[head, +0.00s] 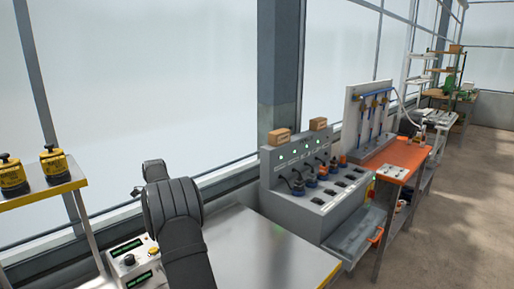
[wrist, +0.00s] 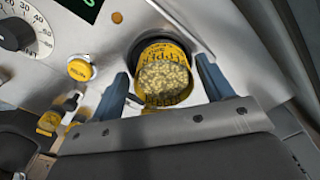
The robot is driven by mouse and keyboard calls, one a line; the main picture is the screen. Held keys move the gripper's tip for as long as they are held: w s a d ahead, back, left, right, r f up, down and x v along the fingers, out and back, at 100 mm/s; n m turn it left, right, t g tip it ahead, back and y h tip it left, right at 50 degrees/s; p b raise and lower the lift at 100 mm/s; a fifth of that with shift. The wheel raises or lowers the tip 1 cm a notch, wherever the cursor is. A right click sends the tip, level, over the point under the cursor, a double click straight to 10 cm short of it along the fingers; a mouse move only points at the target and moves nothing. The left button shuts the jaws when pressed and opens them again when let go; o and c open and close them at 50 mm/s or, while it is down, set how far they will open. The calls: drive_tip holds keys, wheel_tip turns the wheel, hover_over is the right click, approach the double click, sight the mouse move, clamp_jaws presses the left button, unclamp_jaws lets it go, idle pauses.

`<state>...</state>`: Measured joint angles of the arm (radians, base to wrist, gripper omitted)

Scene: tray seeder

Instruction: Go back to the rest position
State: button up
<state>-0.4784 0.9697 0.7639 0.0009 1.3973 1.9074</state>
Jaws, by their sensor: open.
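My gripper (wrist: 162,72) shows in the wrist view with its two blue fingers apart. A yellow cup (wrist: 150,51) with dark markings, full of pale seeds, stands between and just beyond the fingers. The fingers appear clear of its sides, with a gap on each side. In the head view my dark arm rises at the lower middle, over the near end of the bench, and hides my gripper and the yellow cup.
A control box (head: 119,252) with a dial, green displays and a yellow button stands left of my arm. A shelf (head: 45,196) with yellow devices is further left. A grey bench top (head: 262,250) is clear to the right, before a grey socket console (head: 303,210).

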wheel_tip(320, 180, up, 2)
drive_tip(key=shift+r, duration=0.15)
drive_tip(key=shift+f, duration=0.35)
drive_tip(key=shift+o, duration=0.2)
drive_tip(key=shift+r, duration=0.1)
drive_tip(key=o, duration=0.6)
drive_tip(key=shift+c, duration=0.2)
drive_tip(key=shift+r, duration=0.2)
drive_tip(key=s+d+r+n+t+y, duration=0.1)
drive_tip(key=s+r+n+y, duration=0.3)
drive_tip(key=s+r+n, duration=0.8)
drive_tip(key=s+a+f+m, duration=0.3)
drive_tip(key=s+f+m, duration=0.1)
drive_tip(key=f, duration=0.2)
drive_tip(key=shift+a+f, duration=0.3)
drive_tip(key=shift+f, duration=0.05)
